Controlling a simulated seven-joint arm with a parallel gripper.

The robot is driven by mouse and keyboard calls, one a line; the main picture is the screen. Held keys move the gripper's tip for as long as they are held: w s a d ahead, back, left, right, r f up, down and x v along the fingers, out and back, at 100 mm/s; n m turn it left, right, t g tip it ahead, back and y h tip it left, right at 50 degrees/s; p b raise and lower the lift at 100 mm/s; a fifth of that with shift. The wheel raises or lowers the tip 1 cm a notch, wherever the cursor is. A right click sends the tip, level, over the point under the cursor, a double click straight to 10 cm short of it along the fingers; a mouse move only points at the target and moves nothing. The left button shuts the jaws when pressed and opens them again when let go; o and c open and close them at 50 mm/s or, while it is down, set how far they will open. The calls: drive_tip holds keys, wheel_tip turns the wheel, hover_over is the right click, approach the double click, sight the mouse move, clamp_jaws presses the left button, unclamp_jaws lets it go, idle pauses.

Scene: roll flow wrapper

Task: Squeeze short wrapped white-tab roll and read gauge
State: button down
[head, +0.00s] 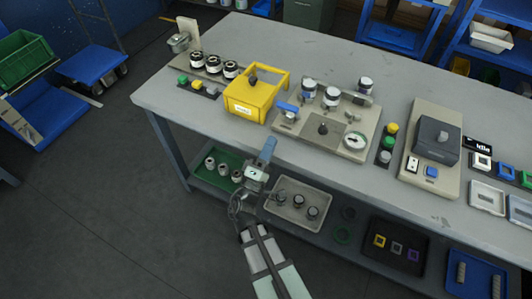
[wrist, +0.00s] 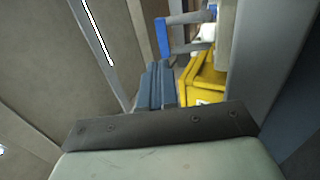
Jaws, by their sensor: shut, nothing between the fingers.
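My gripper (head: 267,150) is shut and empty in front of the bench's front edge, apart from the rolls. Its blue-grey fingers (wrist: 155,88) show together in the wrist view. The round gauge (head: 354,142), with a white face, sits at the right of a beige fixture plate (head: 345,152); its reading is too small to make out. Dark-and-white rolls (head: 331,97) stand at the back of that plate. More rolls (head: 213,64) stand in a row at the left. I cannot tell which roll is the short wrapped one with a white tab.
A yellow box-like unit (head: 250,98) with a handle stands left of the fixture. A grey press-like unit (head: 433,140) is at the right. Green, yellow and grey buttons (head: 196,86) lie by the left rolls. The lower shelf holds a green tray (head: 205,181) and a beige tray (head: 295,184).

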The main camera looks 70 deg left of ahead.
sight(286, 109)
drive_tip(key=x, duration=0.9)
drive_tip(key=shift+d+r, duration=0.1)
drive_tip(key=shift+r, duration=0.05)
drive_tip(key=shift+w+a+r+g+h, duration=0.7)
drive_tip(key=shift+a+r+g+h, duration=0.05)
drive_tip(key=shift+g+h, duration=0.3)
drive_tip(key=shift+w+a+r+g+h, duration=0.65)
drive_tip(key=shift+a+r+g+h, duration=0.1)
drive_tip(key=shift+g+h, duration=0.3)
drive_tip(key=shift+r+x, duration=0.2)
drive_tip(key=shift+x, duration=0.7)
drive_tip(key=shift+r+x, duration=0.2)
drive_tip(key=shift+x, duration=0.65)
drive_tip(key=shift+w+a, duration=0.15)
drive_tip(key=shift+w, duration=0.05)
drive_tip(key=s+d+r, duration=0.5)
drive_tip(key=s+d, duration=0.4)
drive_tip(key=shift+s+d+r, duration=0.25)
drive_tip(key=shift+d, duration=0.05)
